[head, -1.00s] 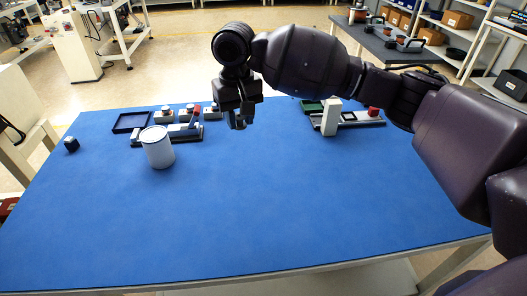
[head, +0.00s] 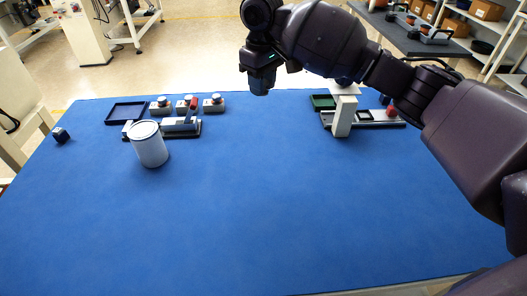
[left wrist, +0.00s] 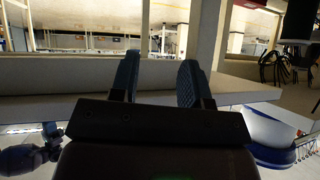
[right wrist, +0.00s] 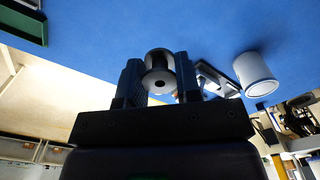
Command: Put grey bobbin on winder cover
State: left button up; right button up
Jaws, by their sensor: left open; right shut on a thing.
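My right gripper (head: 260,86) is above the far edge of the blue table in the head view. It is shut on the grey bobbin (right wrist: 158,76), a spool with a round holed flange between the fingertips in the right wrist view; the bobbin is not clear in the head view. I cannot tell for certain which part is the winder cover. A pale upright post (head: 343,116) stands at a low grey device (head: 372,118) to the right of this gripper, partly behind my arm. My left gripper (left wrist: 157,80) is open and empty, away from the tabletop objects.
A white cylinder (head: 150,148) stands on the blue table (head: 260,200) at left. Behind it are a grey device (head: 182,124), a dark tray (head: 127,112) and several button boxes (head: 213,103). The front and middle are clear.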

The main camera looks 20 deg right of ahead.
jog(key=b, duration=0.1)
send_over(263, 150)
notch_tip(263, 150, down, 7)
notch_tip(263, 150, down, 6)
jog(key=shift+f+b, duration=0.1)
jog(key=shift+b, duration=0.95)
jog(key=shift+f, duration=0.45)
notch_tip(263, 150, down, 6)
jog(key=shift+r+b, duration=0.1)
jog(key=shift+b, duration=0.95)
jog(key=shift+r, duration=0.15)
pick_arm(q)
jog(key=shift+g, duration=0.4)
jog(key=f, duration=0.5)
jog(key=shift+s, duration=0.25)
pick_arm(e)
jog(key=o, duration=0.9)
pick_arm(q)
jog(key=shift+s+f, duration=0.55)
pick_arm(e)
jog(key=shift+o, duration=0.3)
